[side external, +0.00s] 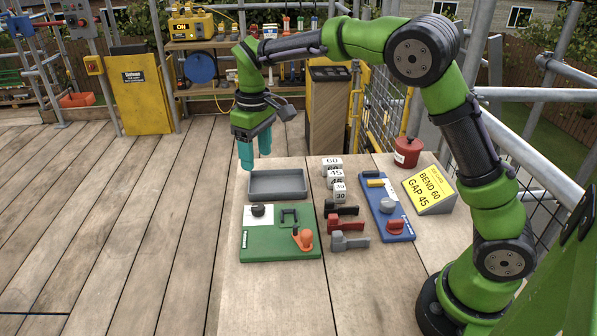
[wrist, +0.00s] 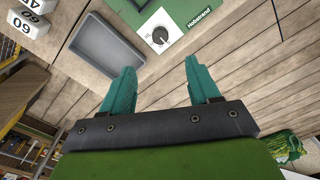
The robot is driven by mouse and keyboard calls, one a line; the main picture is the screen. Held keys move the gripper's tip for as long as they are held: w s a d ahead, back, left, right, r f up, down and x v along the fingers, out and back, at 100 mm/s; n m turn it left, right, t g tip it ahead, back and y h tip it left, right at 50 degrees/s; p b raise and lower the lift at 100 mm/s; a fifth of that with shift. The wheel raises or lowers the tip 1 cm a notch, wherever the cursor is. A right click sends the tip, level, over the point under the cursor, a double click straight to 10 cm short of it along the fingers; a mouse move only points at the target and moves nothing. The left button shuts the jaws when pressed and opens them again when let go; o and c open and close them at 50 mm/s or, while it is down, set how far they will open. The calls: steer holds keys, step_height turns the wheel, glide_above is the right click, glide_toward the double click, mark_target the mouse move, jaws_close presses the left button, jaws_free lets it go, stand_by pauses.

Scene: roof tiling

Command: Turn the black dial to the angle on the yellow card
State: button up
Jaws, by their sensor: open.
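The black dial (side external: 258,210) sits on a white plate at the back left of the green board (side external: 285,243). In the wrist view the dial (wrist: 160,36) shows near the top with a pointer line and a scale around it. The yellow card (side external: 429,187) stands tilted on a wedge at the right and reads "BEND 60" and "GAP 45". My gripper (side external: 255,153) is open and empty, with teal fingers pointing down, above the back left edge of the table. It is behind and above the grey tray, apart from the dial. In the wrist view its fingertips (wrist: 162,73) are spread wide.
A grey tray (side external: 277,195) lies behind the green board. White number blocks (side external: 333,175), clamp-like tools (side external: 347,241) in black, red and grey, and a blue board (side external: 386,209) stand to its right. A red canister (side external: 407,152) is at the back. The table's front is clear.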

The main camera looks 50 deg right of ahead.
mark_target(258, 206)
steer(key=f, duration=0.5)
steer(key=f+n, duration=0.1)
steer(key=f, duration=0.4)
steer(key=w+f+n, duration=0.1)
steer(key=f, duration=0.4)
steer(key=shift+a, duration=0.1)
steer(key=c, duration=1)
steer(key=shift+c, duration=0.2)
